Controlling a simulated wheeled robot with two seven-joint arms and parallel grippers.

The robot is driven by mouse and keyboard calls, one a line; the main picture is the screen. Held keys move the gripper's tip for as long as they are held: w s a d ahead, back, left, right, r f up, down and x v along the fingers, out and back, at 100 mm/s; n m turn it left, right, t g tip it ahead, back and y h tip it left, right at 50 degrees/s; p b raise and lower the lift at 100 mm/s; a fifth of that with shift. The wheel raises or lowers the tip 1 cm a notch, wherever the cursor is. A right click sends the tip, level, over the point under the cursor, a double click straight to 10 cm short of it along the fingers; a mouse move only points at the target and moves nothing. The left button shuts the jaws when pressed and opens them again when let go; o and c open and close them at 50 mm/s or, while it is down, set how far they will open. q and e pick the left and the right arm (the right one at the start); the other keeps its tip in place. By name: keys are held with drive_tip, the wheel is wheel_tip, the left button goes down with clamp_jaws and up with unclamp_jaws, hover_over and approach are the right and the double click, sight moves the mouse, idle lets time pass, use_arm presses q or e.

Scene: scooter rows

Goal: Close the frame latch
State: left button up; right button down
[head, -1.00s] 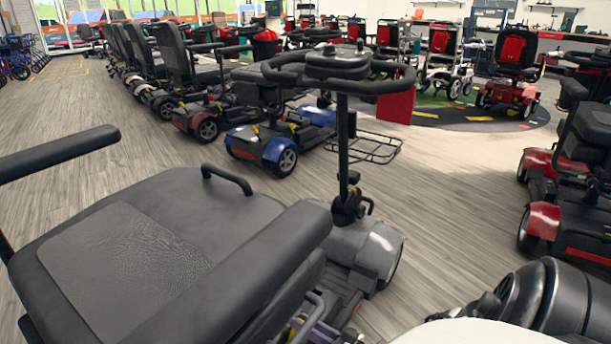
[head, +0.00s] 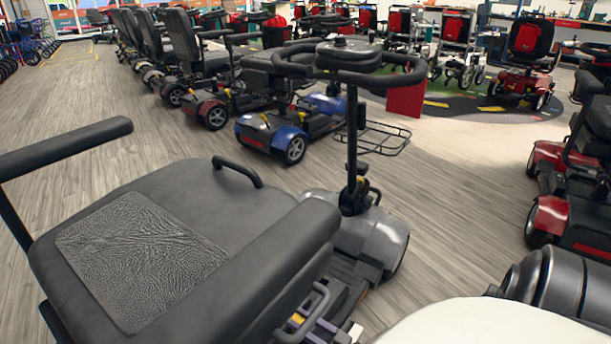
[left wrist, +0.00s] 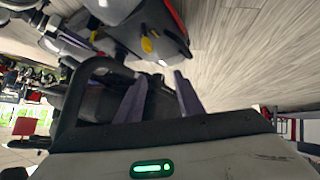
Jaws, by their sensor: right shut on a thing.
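A mobility scooter stands close in front of me, with a black seat (head: 200,195), dark armrests and a tall tiller (head: 352,135). Low by the near armrest is a grey loop handle (head: 318,305) with a small yellow part, which looks like the frame latch. My right gripper (head: 322,332) is at this handle, shut on it as far as I can see; the contact is partly hidden at the bottom edge. My left gripper (left wrist: 160,98) shows in the left wrist view with its two purplish fingers apart, near dark scooter parts. A yellow lever (left wrist: 147,45) shows beyond them.
My white right arm fills the lower right corner. A blue scooter (head: 270,135) and a row of others stand behind. A red scooter (head: 550,215) stands at the right. Open wooden floor (head: 450,190) lies between, with more floor at the left.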

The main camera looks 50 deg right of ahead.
drive_tip(key=shift+s+a+n, duration=0.1)
drive_tip(key=shift+a+n, duration=0.2)
drive_tip(key=shift+n, duration=0.1)
use_arm(q)
drive_tip(key=shift+w+r, duration=0.1)
use_arm(e)
drive_tip(key=c, duration=1.5)
unclamp_jaws()
drive_tip(key=shift+s, duration=0.1)
use_arm(q)
drive_tip(key=shift+a+f+y+p, duration=0.35)
drive_tip(key=shift+f+p, duration=0.15)
drive_tip(key=shift+p, duration=0.15)
use_arm(e)
drive_tip(key=s, duration=1)
drive_tip(key=shift+d, duration=0.25)
